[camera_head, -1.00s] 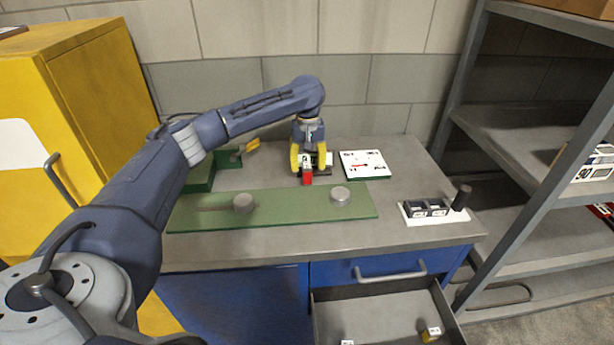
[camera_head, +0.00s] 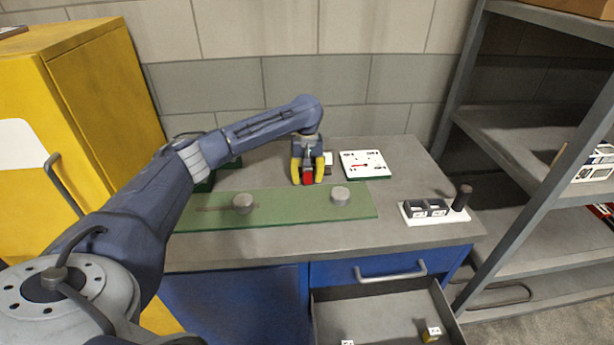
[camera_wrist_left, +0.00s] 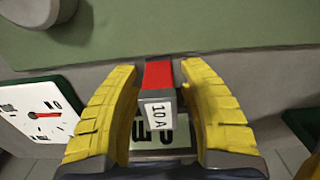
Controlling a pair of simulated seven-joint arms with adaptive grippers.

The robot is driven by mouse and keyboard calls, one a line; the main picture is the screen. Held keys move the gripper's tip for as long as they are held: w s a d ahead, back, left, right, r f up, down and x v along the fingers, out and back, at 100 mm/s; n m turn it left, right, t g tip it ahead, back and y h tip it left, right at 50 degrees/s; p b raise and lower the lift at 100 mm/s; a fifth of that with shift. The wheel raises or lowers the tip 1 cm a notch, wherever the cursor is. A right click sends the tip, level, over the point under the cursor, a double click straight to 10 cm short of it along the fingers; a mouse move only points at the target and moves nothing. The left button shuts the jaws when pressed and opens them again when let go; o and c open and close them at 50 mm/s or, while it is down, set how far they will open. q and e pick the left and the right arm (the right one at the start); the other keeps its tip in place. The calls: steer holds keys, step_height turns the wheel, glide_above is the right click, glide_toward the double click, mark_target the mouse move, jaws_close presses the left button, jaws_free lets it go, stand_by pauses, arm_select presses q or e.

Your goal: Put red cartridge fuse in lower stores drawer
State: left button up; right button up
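The red cartridge fuse (camera_head: 308,178), with a "10 A" label, stands at the back middle of the worktop, behind the green strip. My left gripper (camera_head: 308,175) is lowered around it, one yellow finger on each side. In the left wrist view the fuse (camera_wrist_left: 159,80) lies between the fingertips (camera_wrist_left: 160,72), with what look like narrow gaps beside it; contact is hard to judge. A lettered plate below it is partly hidden. The lower drawer (camera_head: 385,308) is pulled open below the shut blue drawer (camera_head: 390,270). My right gripper is out of view.
The green strip (camera_head: 285,211) carries two grey knobs. A white dial panel (camera_head: 364,164) stands right of the gripper. A white block with dark sockets (camera_head: 425,210) sits at the worktop's right. Small labelled items (camera_head: 431,334) lie in the open drawer. A grey shelf rack (camera_head: 525,150) stands right.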

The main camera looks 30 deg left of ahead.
arm_select(q)
jaws_close()
steer(key=shift+r, duration=0.15)
